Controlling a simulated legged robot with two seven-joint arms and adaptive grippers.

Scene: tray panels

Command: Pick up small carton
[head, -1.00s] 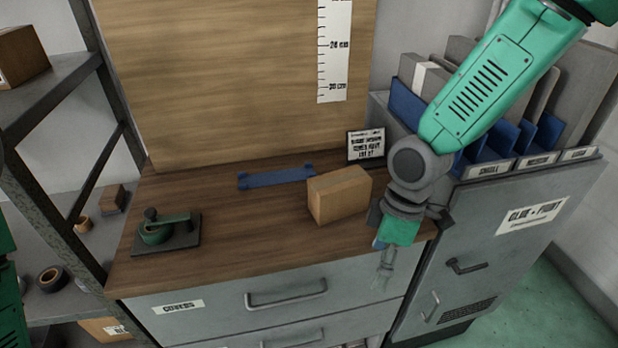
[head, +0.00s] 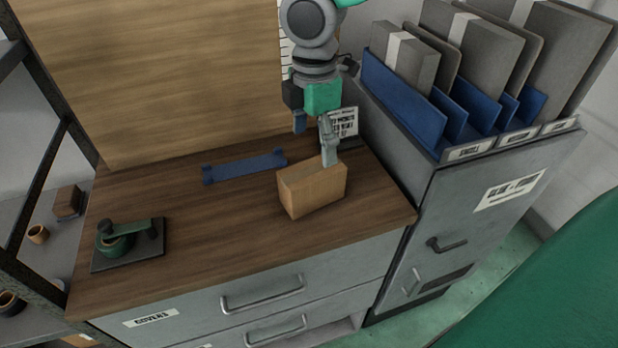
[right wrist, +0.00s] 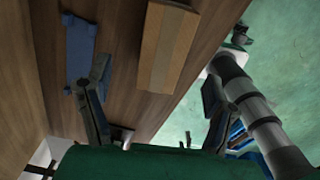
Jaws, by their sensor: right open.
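The small carton (head: 312,188) is a brown cardboard box with a tape strip, standing on the wooden worktop near its right part. My right gripper (head: 314,140) is open and above the back of the carton, one finger overlapping its top edge in the head view. In the right wrist view the carton (right wrist: 168,48) lies ahead of the two spread fingers of my right gripper (right wrist: 155,95), with nothing between them. I cannot tell whether a finger touches the carton. My left gripper is not in view.
A blue bracket (head: 244,166) lies on the worktop (head: 215,220) left of the carton. A green tape dispenser (head: 128,243) sits at the left. A label card (head: 343,122) stands behind the carton. A cabinet with upright panels (head: 448,60) rises at the right.

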